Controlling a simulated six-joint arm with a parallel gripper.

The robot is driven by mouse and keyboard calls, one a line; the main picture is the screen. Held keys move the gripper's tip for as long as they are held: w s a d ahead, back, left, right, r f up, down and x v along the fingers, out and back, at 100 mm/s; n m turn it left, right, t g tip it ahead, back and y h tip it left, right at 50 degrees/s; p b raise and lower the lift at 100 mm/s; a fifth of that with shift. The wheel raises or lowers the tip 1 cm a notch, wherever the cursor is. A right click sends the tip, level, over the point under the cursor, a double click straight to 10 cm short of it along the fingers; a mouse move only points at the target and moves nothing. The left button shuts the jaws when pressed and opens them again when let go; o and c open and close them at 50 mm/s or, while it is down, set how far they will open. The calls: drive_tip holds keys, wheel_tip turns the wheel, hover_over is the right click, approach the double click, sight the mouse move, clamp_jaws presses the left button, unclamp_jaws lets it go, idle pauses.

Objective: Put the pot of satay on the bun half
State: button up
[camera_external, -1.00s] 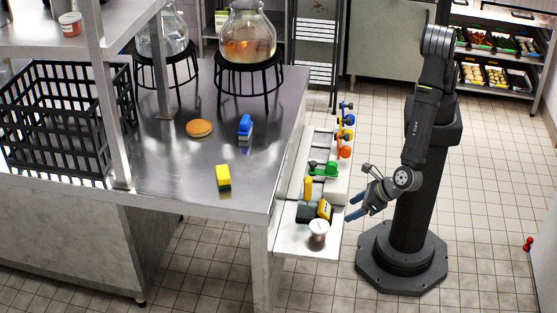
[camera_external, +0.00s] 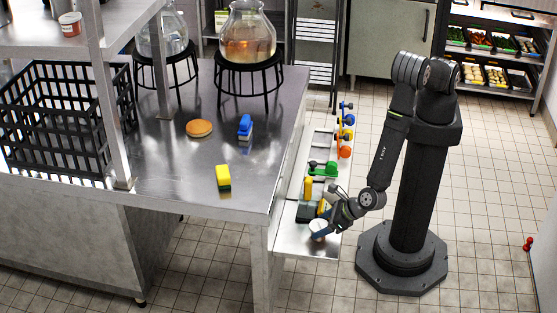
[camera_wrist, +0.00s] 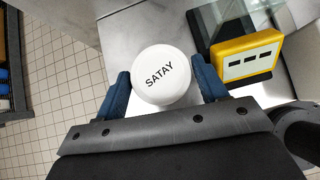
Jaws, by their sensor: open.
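The pot of satay, with a white lid lettered SATAY, stands on the low side shelf at the front in the outside view (camera_external: 318,229). In the wrist view the pot (camera_wrist: 161,75) sits between the two blue fingers of my gripper (camera_wrist: 162,92). My gripper is open around the pot, with a finger on each side; it also shows in the outside view (camera_external: 322,228). I cannot tell whether the fingers touch the pot. The bun half (camera_external: 199,128) lies on the steel table, left of the blue-handled brush (camera_external: 245,127).
A yellow sponge (camera_external: 223,177) lies near the table's front edge. A yellow device (camera_wrist: 247,57) stands close to the right of the pot. A black crate (camera_external: 70,118) and shelf posts stand left on the table (camera_external: 180,165). Glass vessels on black stands are at the back.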

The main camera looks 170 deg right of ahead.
sight(320, 226)
drive_tip(key=x, duration=0.3)
drive_tip(key=shift+d+f, duration=0.2)
drive_tip(key=c, duration=0.7)
drive_tip(key=shift+r, duration=0.1)
drive_tip(key=shift+c, duration=0.2)
